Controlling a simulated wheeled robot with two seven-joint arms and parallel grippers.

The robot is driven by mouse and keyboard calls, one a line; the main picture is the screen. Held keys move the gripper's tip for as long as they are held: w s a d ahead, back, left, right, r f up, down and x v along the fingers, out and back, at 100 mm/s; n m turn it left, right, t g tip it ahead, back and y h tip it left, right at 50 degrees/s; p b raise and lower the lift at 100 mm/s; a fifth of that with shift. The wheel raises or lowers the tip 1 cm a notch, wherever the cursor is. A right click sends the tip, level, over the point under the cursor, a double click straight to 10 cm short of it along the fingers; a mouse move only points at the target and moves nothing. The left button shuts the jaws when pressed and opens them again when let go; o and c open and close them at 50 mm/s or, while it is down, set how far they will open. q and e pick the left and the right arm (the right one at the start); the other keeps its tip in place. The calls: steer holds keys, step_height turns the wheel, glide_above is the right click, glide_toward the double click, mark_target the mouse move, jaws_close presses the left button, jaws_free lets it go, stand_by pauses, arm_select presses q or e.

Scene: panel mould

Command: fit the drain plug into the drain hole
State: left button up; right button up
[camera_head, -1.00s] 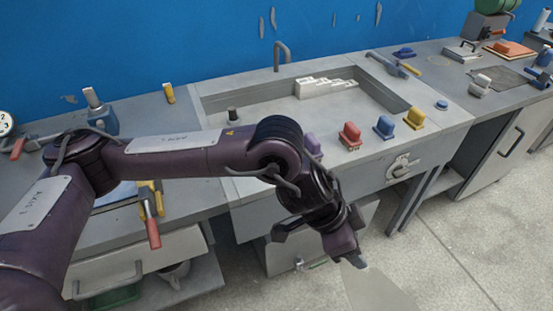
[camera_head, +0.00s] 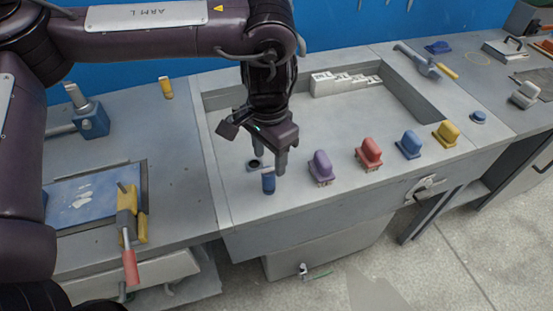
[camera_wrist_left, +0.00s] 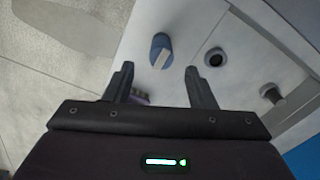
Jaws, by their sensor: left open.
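The drain plug (camera_head: 268,184) is a small blue cylinder standing upright on the front rim of the mould. In the left wrist view the drain plug (camera_wrist_left: 160,46) shows a grey bar across its top. The drain hole (camera_head: 254,164) is a dark round opening with a pale surround just behind the plug. In the left wrist view the drain hole (camera_wrist_left: 215,57) lies right of the plug and looks empty. My left gripper (camera_head: 269,164) is open and empty, pointing down above the plug. In the wrist view the plug lies just beyond its fingertips (camera_wrist_left: 159,70). My right gripper is out of view.
Purple (camera_head: 320,167), red (camera_head: 368,153), blue (camera_head: 410,144) and yellow (camera_head: 446,132) handled blocks line the front rim to the right. A dark knob (camera_wrist_left: 271,93) stands near the hole. A red-handled clamp (camera_head: 130,262) lies left. The basin floor is mostly clear.

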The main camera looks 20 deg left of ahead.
mark_target(268, 171)
arm_select(q)
steer(key=shift+w+a+f, duration=0.1)
steer(key=shift+f, duration=0.1)
steer(key=f, duration=0.1)
steer(key=f+p, duration=0.1)
steer(key=f, duration=0.1)
steer(key=shift+s+f, duration=0.25)
steer(key=shift+s, duration=0.15)
step_height(268, 171, down, 3)
steer(key=shift+w+r, duration=0.15)
steer(key=shift+r, duration=0.05)
steer(key=shift+f, duration=0.45)
steer(key=c, duration=1)
steer(key=shift+c, duration=0.4)
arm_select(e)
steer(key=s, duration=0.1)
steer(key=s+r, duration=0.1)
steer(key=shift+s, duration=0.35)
arm_select(q)
steer(key=shift+r, duration=0.15)
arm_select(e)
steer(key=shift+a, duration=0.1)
